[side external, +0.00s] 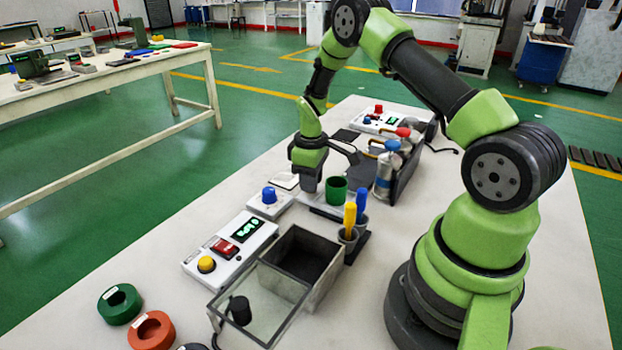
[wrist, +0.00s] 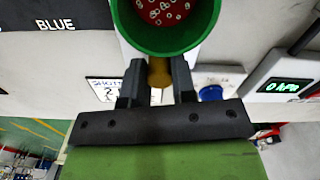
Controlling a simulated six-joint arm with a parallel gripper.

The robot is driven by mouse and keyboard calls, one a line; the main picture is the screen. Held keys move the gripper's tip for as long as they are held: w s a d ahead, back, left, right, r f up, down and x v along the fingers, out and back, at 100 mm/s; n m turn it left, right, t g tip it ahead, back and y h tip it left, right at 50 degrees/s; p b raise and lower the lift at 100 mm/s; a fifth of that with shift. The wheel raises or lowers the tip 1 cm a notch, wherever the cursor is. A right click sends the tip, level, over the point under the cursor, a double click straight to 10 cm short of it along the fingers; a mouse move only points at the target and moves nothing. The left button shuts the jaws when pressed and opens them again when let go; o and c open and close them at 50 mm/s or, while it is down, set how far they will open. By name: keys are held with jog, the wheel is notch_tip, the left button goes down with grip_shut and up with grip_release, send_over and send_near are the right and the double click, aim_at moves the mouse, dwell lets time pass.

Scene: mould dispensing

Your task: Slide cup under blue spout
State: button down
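The green cup (side external: 337,190) stands upright just right of my gripper (side external: 312,180) in the side view. In the wrist view the cup (wrist: 165,30) is at the top centre, with red and pale bits inside. My gripper (wrist: 158,78) has its two dark fingers on either side of a yellow-brown piece (wrist: 160,72) that runs to the cup, seemingly its handle. A dispenser bottle with a blue top (side external: 388,172) stands right of the cup. The spout itself is hard to make out. A dark pad lettered BLUE (wrist: 58,20) lies left of the cup.
A red-topped bottle (side external: 403,133) stands behind the blue one, by a dark rack. Two small pots with yellow and blue handles (side external: 350,215) stand in front of the cup. A blue-knobbed box (side external: 268,202) and an open grey bin (side external: 305,255) are nearby.

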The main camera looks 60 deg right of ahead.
jog(key=d, duration=1)
jog(key=c, duration=0.9)
grip_release()
jog(key=shift+c, duration=0.2)
jog(key=shift+r, duration=0.1)
notch_tip(320, 180, up, 10)
